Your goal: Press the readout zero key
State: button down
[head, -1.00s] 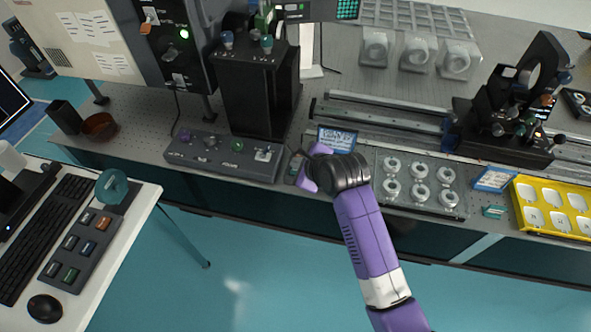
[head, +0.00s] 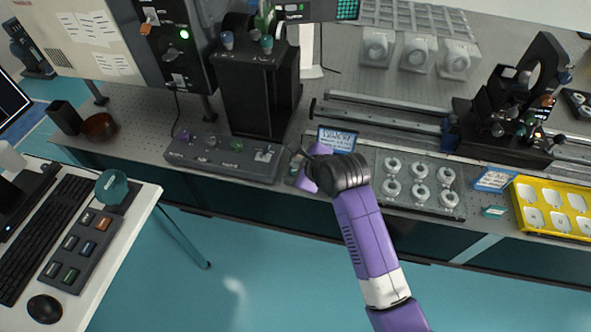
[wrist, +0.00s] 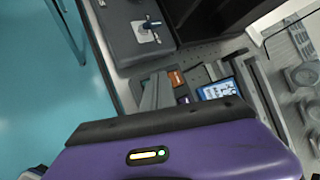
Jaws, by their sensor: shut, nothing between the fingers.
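My gripper (head: 301,155) is over the front edge of the optical table, just right of the grey control box. In the wrist view its grey fingers (wrist: 157,90) are together with nothing between them. Beside the fingertips, a small dark key unit with an orange key (wrist: 176,79) and a purple key (wrist: 183,99) lies on the table. The fingers partly hide this unit, and no key label is readable. I cannot tell which key is the zero key, or whether the fingers touch the unit.
The grey control box (head: 222,158) with a lever and knobs stands left of my gripper. A blue-framed sign (head: 337,138) stands close on the right, in front of the rails (head: 385,112). A clear tray of round parts (head: 419,184) is further right.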

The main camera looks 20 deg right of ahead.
jog(key=shift+f, duration=0.2)
dwell(0.5)
jog(key=shift+f, duration=0.25)
jog(key=shift+f, duration=0.4)
dwell(0.9)
jog(key=shift+r, duration=0.15)
jog(key=shift+r+p, duration=0.7)
jog(key=shift+p, duration=0.15)
notch_tip(320, 180, up, 5)
jog(key=p, duration=0.5)
jog(key=shift+r, duration=0.1)
dwell(0.6)
